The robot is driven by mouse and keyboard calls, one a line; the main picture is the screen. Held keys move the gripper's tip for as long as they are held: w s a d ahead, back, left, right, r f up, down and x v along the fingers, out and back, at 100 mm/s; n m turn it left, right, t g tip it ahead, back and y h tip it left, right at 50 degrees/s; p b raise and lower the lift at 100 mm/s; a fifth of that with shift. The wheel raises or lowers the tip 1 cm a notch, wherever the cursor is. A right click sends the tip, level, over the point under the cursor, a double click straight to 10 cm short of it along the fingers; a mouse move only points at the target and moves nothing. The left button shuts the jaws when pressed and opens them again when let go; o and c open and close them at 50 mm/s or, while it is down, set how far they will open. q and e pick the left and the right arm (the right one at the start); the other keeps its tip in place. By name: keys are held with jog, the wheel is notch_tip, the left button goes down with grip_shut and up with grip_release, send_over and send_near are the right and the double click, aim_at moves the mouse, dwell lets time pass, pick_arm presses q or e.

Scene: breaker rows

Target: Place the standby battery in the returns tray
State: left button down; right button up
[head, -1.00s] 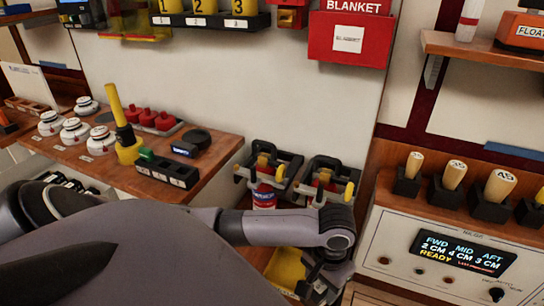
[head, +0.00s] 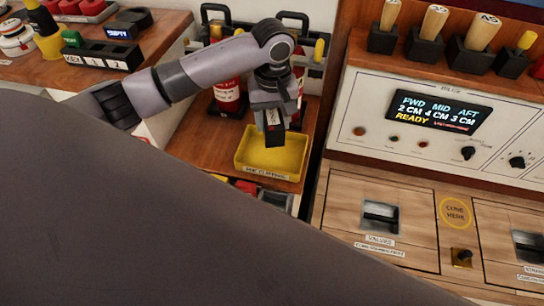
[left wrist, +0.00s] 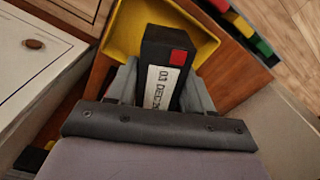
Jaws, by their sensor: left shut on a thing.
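My left gripper (head: 271,112) points down and is shut on the black battery (head: 275,135), holding it over the yellow tray (head: 257,168). In the left wrist view the battery (left wrist: 168,48) is a black block with a red square and a white label, between the two grey fingers (left wrist: 160,88). The yellow tray (left wrist: 126,28) shows behind and beyond it. I cannot tell whether the battery touches the tray floor. The tray's front label is too small to read surely. My right gripper is not in view.
The tray stands on a wooden shelf (head: 199,146). Red extinguishers (head: 228,92) in black brackets stand just behind. A control panel with a lit display (head: 437,112) is at the right. Red and dark items (head: 245,187) lie below the tray's front edge.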

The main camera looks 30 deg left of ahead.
pick_arm(q)
notch_tip(320, 180, down, 4)
jog(key=shift+r+b, duration=0.1)
jog(key=shift+b, duration=0.2)
notch_tip(320, 180, down, 5)
jog(key=shift+f+b, duration=0.1)
jog(key=shift+b, duration=0.5)
jog(key=shift+f, duration=0.15)
jog(key=shift+c, duration=2.2)
grip_release()
jog(key=shift+f, duration=0.2)
jog(key=shift+r, duration=0.15)
